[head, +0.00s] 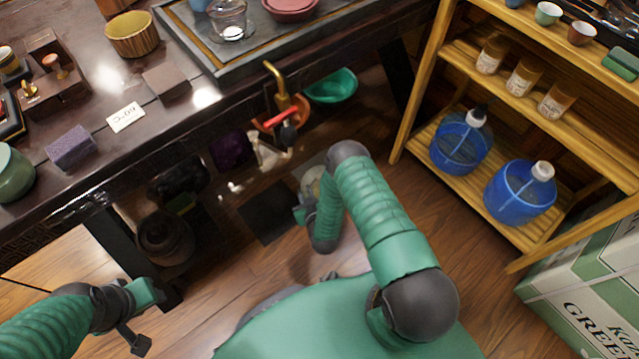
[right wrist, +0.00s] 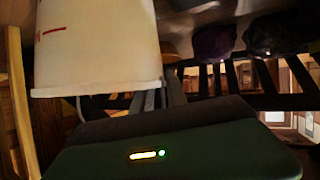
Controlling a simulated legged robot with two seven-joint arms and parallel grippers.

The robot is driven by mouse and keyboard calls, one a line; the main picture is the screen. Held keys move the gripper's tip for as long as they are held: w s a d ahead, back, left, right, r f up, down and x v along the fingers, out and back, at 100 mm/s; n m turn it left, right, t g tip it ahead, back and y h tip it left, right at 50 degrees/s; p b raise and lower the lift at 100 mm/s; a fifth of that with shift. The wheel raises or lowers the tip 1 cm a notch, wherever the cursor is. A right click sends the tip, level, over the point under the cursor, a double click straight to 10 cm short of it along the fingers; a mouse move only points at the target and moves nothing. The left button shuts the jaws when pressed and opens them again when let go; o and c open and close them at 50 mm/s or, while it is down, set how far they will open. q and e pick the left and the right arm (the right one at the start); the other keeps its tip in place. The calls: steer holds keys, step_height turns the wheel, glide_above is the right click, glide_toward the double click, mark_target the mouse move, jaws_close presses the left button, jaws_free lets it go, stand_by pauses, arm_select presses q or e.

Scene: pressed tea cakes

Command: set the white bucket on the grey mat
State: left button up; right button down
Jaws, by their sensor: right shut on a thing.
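The white bucket (right wrist: 97,45), with a red mark on its side, fills the upper left of the right wrist view. In the head view it shows only in part, as a pale rim (head: 309,174) behind my right forearm. My right gripper (head: 304,212) is shut on the bucket; the arm hides much of the hold, and the exact grip point cannot be told. The dark grey mat (head: 268,212) lies on the floor just left of the gripper, and its visible part is bare. My left gripper (head: 144,316) is open and empty at the lower left.
The dark tea table (head: 215,110) overhangs the floor behind the mat. Dark pots (head: 163,236) stand under it. A wooden shelf (head: 480,188) with blue water jugs (head: 520,190) stands at the right, with a green-and-white carton (head: 590,290) in front. Floor between is clear.

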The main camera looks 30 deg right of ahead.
steer(key=w+d+f+b, duration=0.4)
steer(key=w+d+b, duration=0.6)
steer(key=d, duration=0.1)
steer(key=shift+w+f, duration=0.15)
steer(key=shift+f, duration=0.15)
steer(key=c, duration=1.7)
jaws_free()
steer(key=shift+f, duration=0.25)
steer(key=o, duration=0.4)
steer(key=shift+c, duration=0.2)
steer(key=shift+r, duration=0.1)
